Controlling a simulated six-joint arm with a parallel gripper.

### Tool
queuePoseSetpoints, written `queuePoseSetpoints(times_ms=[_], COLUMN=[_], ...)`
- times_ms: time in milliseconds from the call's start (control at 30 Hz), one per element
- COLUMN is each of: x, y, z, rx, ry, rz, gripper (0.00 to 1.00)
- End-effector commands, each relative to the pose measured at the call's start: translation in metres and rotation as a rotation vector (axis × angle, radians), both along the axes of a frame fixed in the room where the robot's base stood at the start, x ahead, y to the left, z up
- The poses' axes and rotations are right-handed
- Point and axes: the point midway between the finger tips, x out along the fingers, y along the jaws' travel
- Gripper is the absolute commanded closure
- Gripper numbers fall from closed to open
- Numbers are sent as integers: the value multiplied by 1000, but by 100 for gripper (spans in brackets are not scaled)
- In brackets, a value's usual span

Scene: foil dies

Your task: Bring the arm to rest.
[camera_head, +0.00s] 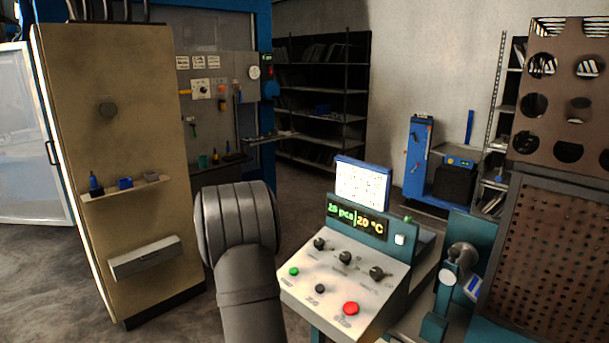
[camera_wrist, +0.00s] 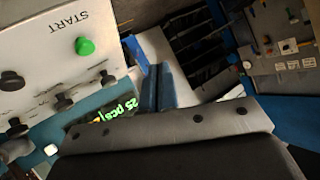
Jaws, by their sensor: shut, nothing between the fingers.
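My arm (camera_head: 240,240) rises from the bottom middle of the head view, with its thick grey joint left of the control panel. My gripper's fingers cannot be made out in that view. In the wrist view my gripper (camera_wrist: 158,68) shows as two narrow blue fingers side by side, shut and empty, beyond a grey bolted plate (camera_wrist: 165,132). The control panel (camera_head: 338,283) has a green button (camera_head: 294,271), a red button (camera_head: 351,308) and dark knobs. In the wrist view the green START button (camera_wrist: 85,46) is left of the fingers, apart from them.
A tan cabinet (camera_head: 110,220) stands at the left. A lit green display (camera_head: 357,220) and a white sheet (camera_head: 362,184) top the panel. A perforated brown rack (camera_head: 550,250) is at the right. Dark shelves (camera_head: 322,95) and a blue machine (camera_head: 418,160) stand behind.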

Motion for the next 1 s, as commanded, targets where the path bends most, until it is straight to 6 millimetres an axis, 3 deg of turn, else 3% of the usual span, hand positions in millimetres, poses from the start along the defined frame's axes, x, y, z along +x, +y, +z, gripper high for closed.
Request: queuePoseSetpoints(times_ms=[267,1000], x=[-4,-33], y=[-2,-44], z=[-57,-196], rx=[-97,-299], ry=[54,194], rz=[-2,-76], gripper=[100,100])
